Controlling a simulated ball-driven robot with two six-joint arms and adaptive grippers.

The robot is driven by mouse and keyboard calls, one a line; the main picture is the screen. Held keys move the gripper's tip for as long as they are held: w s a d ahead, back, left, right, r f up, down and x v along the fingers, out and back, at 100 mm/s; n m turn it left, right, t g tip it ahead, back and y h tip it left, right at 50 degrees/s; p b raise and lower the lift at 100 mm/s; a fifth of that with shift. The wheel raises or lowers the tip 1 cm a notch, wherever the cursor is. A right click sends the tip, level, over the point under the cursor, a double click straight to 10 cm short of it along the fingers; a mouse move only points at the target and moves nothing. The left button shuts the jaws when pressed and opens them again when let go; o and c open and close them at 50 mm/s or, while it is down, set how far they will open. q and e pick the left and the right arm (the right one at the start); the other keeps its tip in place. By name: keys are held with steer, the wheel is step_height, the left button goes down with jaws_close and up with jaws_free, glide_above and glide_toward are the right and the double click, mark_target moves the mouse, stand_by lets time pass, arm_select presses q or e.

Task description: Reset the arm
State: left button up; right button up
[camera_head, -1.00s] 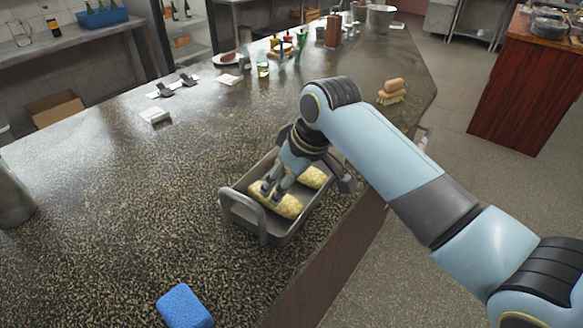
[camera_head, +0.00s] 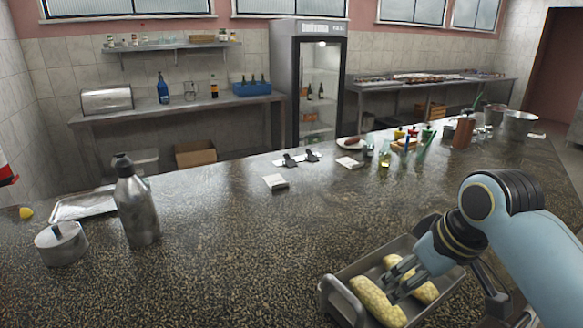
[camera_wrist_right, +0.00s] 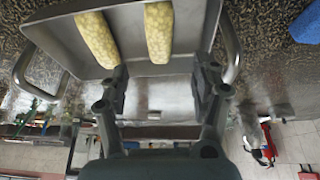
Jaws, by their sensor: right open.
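My right gripper (camera_head: 396,282) reaches into a grey metal tray (camera_head: 330,292) at the lower right of the head view. Two yellow, speckled, oblong pieces lie in the tray, a left one (camera_head: 376,302) and a right one (camera_head: 424,291). In the wrist view the right gripper (camera_wrist_right: 160,82) is open, its fingers apart with nothing held between them. The left piece (camera_wrist_right: 97,40) and the right piece (camera_wrist_right: 159,34) show beyond the fingertips, inside the tray (camera_wrist_right: 60,42). Whether the fingers touch the pieces is not clear. My left gripper is not in view.
The tray has raised handles and stands near the counter's front edge. A metal bottle (camera_head: 138,205) and a lidded pot (camera_head: 61,243) stand at the left. White packets, bottles and pots line the counter's far side. The counter's middle (camera_head: 240,245) is clear.

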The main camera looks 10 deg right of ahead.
steer(key=s+d+m+h, duration=0.2)
steer(key=s+m, duration=0.1)
steer(key=s, duration=1.8)
step_height(320, 180, down, 37)
steer(key=s+d+g+b, duration=0.2)
steer(key=b, duration=1)
steer(key=s+f+b, duration=0.4)
steer(key=s+f, duration=0.5)
steer(key=f, duration=0.3)
steer(key=s+d+f+g+b, duration=0.1)
steer(key=s+f+b, duration=0.4)
steer(key=s+f, duration=0.4)
step_height(320, 180, down, 4)
steer(key=shift+s+f+m, duration=0.2)
steer(key=shift+s+m, duration=0.1)
steer(key=shift+s, duration=0.1)
